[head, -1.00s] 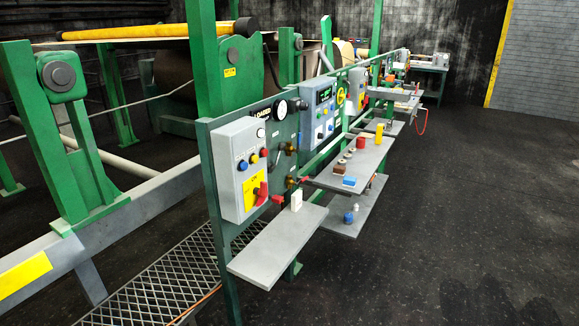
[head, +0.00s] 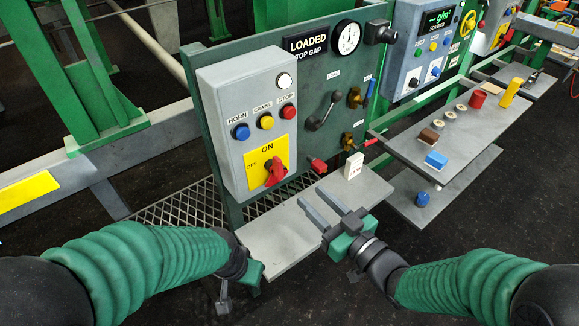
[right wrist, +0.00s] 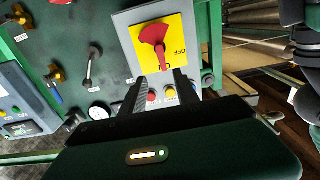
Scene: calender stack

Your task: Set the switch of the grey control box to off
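The grey control box (head: 216,128) stands upright on the green panel in the head view. Its red switch (head: 275,172) sits on a yellow plate (head: 254,160) marked ON at the top and OFF at the left. In the right wrist view the box looks upside down, and the red switch (right wrist: 153,36) points toward the ON mark. My right gripper (head: 310,195) is open and empty, below and right of the switch, apart from it. Its fingers (right wrist: 160,88) also show in the right wrist view. My left gripper (head: 238,287) is low, left of the shelf; its fingers are mostly hidden.
A bare grey shelf (head: 275,238) juts out below the box, with a white block (head: 353,165) at its back. Blue, yellow and red buttons (head: 265,122) sit above the switch. A red-knobbed lever (head: 318,165) sticks out right of the box. More shelves with small items (head: 410,150) lie right.

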